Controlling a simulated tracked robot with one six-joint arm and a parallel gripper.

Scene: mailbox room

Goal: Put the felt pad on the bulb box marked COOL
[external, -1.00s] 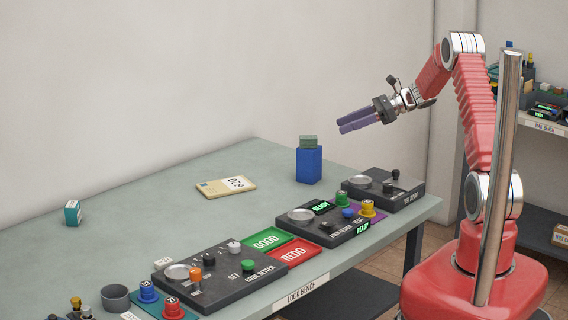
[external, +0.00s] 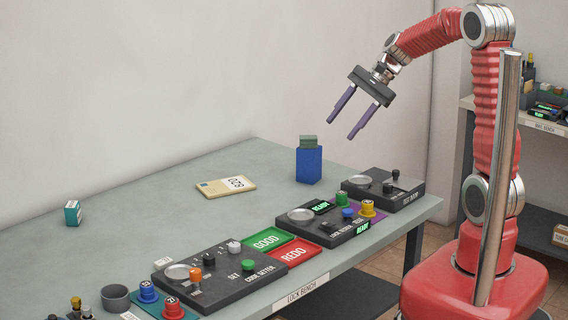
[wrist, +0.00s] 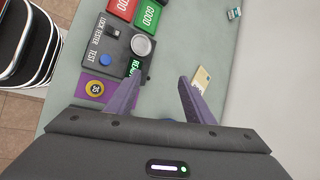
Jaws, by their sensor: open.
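My gripper (external: 341,130) is open and empty, in the air to the right of and a little above a tall blue block (external: 309,165). Its purple fingers point down and left and also show in the wrist view (wrist: 159,84). A small dark green flat piece (external: 308,141), perhaps the felt pad, lies on top of the blue block, apart from the fingers. A small teal and white box (external: 73,213) stands at the left of the bench and at the wrist view's top right (wrist: 234,13). I cannot read COOL on any box.
A yellow card (external: 226,187) marked 820 lies mid-bench. The code setter (external: 220,270), lock tester (external: 322,222) and another dark device (external: 382,189) line the front edge, with green GOOD (external: 266,241) and red REDO (external: 292,252) pads between. The back of the bench is mostly clear.

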